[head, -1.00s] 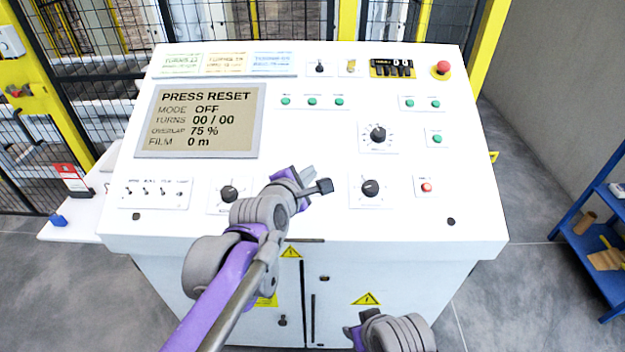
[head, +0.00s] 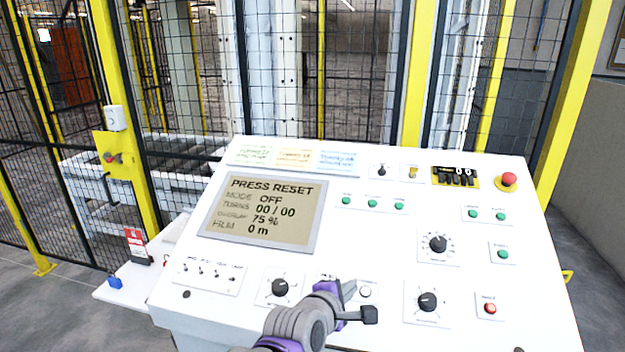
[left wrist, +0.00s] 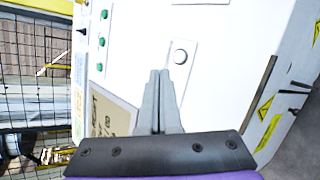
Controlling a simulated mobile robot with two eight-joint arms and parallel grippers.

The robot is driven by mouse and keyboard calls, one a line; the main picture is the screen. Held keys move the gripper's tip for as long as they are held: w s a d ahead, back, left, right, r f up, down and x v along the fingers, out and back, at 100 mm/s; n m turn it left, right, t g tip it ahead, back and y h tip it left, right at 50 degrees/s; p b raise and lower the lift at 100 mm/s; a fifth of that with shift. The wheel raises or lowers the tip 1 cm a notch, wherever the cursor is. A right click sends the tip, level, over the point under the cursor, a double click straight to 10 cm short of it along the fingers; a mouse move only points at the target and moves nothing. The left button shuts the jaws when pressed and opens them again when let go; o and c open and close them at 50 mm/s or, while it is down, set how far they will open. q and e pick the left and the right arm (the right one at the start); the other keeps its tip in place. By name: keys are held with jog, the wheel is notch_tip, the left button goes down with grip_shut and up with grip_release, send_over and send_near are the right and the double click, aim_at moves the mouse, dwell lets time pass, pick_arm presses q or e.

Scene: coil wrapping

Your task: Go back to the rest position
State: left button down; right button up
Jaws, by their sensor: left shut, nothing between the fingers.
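My left gripper (head: 358,302) is in front of the lower middle of the white control panel (head: 345,235), between two black knobs. In the left wrist view its fingers (left wrist: 160,80) are closed together with nothing between them, and a pale round button (left wrist: 180,56) shows beyond the tips. The panel screen (head: 264,214) reads PRESS RESET, MODE OFF, TURNS 00 / 00. The reset button (head: 490,308) at the lower right looks red. My right gripper is not in view.
A red emergency button (head: 509,180) sits at the panel's top right. A mesh fence with yellow posts (head: 418,75) stands behind the panel. A side shelf (head: 130,280) with small items is at the left. Grey floor lies open at the left.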

pick_arm(q)
jog(key=s+a+f+m+g+y, duration=0.2)
jog(key=s+a+f+m, duration=0.6)
jog(key=s+a, duration=0.4)
jog(key=s+a+f+m+g+y, duration=0.3)
jog(key=s+a+f+m+y, duration=0.2)
jog(key=a, duration=1.1)
jog(key=s+f+m, duration=0.3)
jog(key=s+f, duration=0.3)
jog(key=s, duration=0.1)
jog(key=shift+s+a+g, duration=0.15)
jog(key=shift+s+g, duration=0.15)
